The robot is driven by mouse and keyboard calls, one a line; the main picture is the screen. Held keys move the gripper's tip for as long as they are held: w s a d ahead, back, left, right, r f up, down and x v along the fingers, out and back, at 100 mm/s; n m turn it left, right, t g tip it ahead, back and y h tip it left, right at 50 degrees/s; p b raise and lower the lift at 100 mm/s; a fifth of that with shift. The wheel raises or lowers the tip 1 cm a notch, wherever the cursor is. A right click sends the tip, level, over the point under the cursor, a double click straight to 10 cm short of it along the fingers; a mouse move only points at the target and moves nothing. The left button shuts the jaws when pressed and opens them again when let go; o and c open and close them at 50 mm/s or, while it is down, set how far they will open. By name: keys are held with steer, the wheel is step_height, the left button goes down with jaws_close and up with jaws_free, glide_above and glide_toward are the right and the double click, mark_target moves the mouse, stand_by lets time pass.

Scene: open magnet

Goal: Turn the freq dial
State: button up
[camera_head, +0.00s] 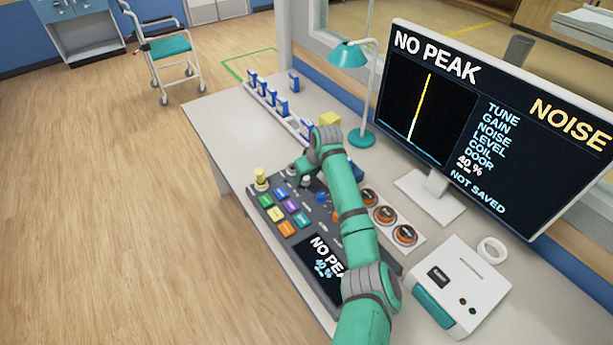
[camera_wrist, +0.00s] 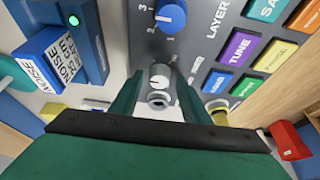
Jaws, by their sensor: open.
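The grey control console (camera_head: 322,228) lies on the desk, with its screen reading NO PEAK and 40 %. In the wrist view a small pale grey dial (camera_wrist: 160,75) stands on the console (camera_wrist: 120,14) between the two fingers of my gripper (camera_wrist: 157,92). The fingers are apart, one on each side of it; I cannot tell whether they touch it. No freq label is readable. A blue knob (camera_wrist: 171,17) with numbers around it is beyond, near the word LAYER. In the head view my gripper (camera_head: 299,168) is low over the console's far end, partly hidden by my arm.
Coloured buttons (camera_head: 284,207) and a yellow-topped post (camera_head: 260,178) are left of my arm. Orange-ringed dials (camera_head: 386,215) are right of it. A rack with blue items (camera_head: 268,92), a teal lamp (camera_head: 348,56), a monitor (camera_head: 430,110) and a white box (camera_head: 463,280) surround the console.

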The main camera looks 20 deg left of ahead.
steer(key=c, duration=1.1)
steer(key=shift+o, duration=0.2)
steer(key=shift+m, duration=0.4)
steer(key=m, duration=0.1)
steer(key=m+t+h, duration=0.1)
steer(key=m, duration=0.1)
steer(key=shift+s+a+m, duration=0.1)
steer(key=shift+a+m, duration=0.1)
steer(key=shift+m, duration=0.1)
steer(key=shift+d+m+h, duration=0.1)
steer(key=shift+m+h, duration=0.3)
steer(key=shift+m, duration=0.4)
steer(key=o, duration=1.1)
steer(key=shift+c, duration=0.2)
